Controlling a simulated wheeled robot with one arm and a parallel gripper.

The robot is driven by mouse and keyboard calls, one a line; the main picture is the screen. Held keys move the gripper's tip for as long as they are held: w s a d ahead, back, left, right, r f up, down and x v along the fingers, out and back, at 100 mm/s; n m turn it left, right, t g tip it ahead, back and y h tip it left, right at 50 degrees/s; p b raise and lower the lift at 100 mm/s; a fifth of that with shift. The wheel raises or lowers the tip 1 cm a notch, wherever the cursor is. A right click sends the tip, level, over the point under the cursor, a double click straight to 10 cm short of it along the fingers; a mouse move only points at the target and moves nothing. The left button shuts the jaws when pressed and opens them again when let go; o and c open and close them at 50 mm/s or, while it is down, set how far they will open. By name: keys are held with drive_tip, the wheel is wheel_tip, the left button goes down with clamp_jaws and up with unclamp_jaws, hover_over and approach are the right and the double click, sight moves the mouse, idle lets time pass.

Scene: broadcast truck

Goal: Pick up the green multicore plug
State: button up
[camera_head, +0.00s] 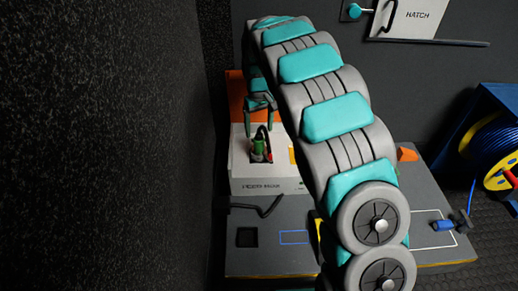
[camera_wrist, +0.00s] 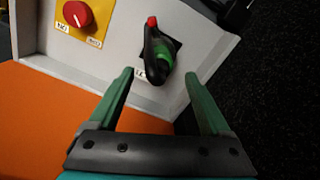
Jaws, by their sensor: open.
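In the wrist view the plug (camera_wrist: 165,57) shows green beside a black curved part with a red tip. My gripper (camera_head: 259,122) is above and behind the plug in the head view. Its two green fingers are spread apart and empty in the wrist view (camera_wrist: 159,76), with the plug beyond their tips and roughly between them. The plug's lower end is hidden in the recess.
A red knob (camera_wrist: 77,14) on a yellow plate is on the same white panel. An orange surface (camera_wrist: 50,125) lies beside it. A blue connector (camera_head: 443,225) is at the grey bench's right. A blue cable reel (camera_head: 492,152) stands farther right. A dark wall (camera_head: 105,150) closes the left.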

sight(259, 143)
wheel_tip(259, 143, down, 8)
drive_tip(key=shift+r+b, duration=0.15)
drive_tip(key=shift+b, duration=0.4)
drive_tip(key=c, duration=0.9)
drive_tip(key=shift+o, duration=0.2)
drive_tip(key=shift+r, duration=0.1)
